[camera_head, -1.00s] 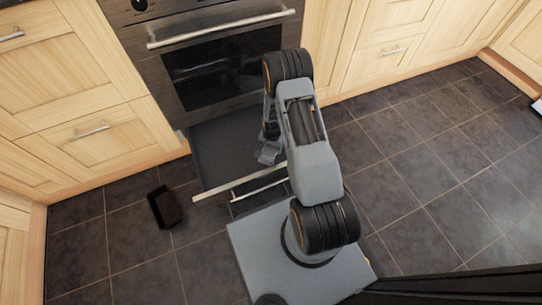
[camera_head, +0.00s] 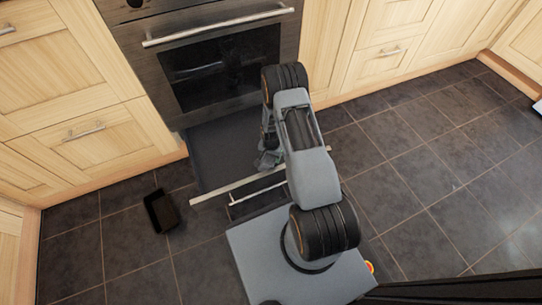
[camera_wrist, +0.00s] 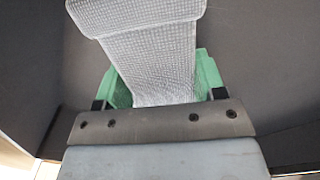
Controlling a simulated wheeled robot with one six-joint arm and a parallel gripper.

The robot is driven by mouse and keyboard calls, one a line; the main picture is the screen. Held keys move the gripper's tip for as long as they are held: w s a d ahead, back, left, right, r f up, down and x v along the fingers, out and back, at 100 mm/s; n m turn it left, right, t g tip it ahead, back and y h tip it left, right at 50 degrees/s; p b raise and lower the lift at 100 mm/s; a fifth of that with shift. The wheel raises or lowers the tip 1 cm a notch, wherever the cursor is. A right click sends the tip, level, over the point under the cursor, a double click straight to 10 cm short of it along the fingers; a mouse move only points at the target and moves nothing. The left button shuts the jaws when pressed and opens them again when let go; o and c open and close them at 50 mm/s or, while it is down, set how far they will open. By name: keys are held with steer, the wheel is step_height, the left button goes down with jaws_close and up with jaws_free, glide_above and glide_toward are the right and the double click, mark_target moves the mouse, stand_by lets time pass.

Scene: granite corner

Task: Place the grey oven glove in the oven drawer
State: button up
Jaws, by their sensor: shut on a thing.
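My gripper (camera_wrist: 160,88) shows in the wrist view with its green fingers on both sides of the grey oven glove (camera_wrist: 150,60), shut on it. The glove is light grey with a fine woven check and spreads wider past the fingertips. In the head view the grey shape of the glove (camera_head: 268,158) shows only in part beside my arm, over the open oven drawer. The oven drawer (camera_head: 215,150) is pulled out below the oven, with a dark grey inside and a pale front edge. My arm hides its right part. Dark grey surfaces surround the glove in the wrist view.
The oven (camera_head: 215,60) stands above the drawer with its door shut and a long bar handle. A small black open box (camera_head: 161,211) lies on the tiled floor left of the drawer. Wooden cabinets (camera_head: 80,90) stand on both sides. The floor at the right is clear.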

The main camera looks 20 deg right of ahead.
steer(key=o, duration=1)
steer(key=shift+c, duration=0.2)
steer(key=s+a+r+n+t+p, duration=0.1)
steer(key=a+r+n+p, duration=0.15)
steer(key=r, duration=1.35)
steer(key=s+a+r+n+p, duration=0.1)
steer(key=r+p, duration=0.3)
steer(key=r, duration=1.2)
steer(key=s+a+r+n, duration=0.2)
steer(key=s+r, duration=0.5)
steer(key=s+a+r+n+t, duration=0.1)
steer(key=s+r+n, duration=0.2)
steer(key=s+r, duration=0.4)
steer(key=shift+s+a+t, duration=0.25)
steer(key=shift+a+t, duration=0.05)
steer(key=shift+a, duration=0.05)
steer(key=shift+r+n, duration=0.1)
steer(key=shift+n, duration=0.15)
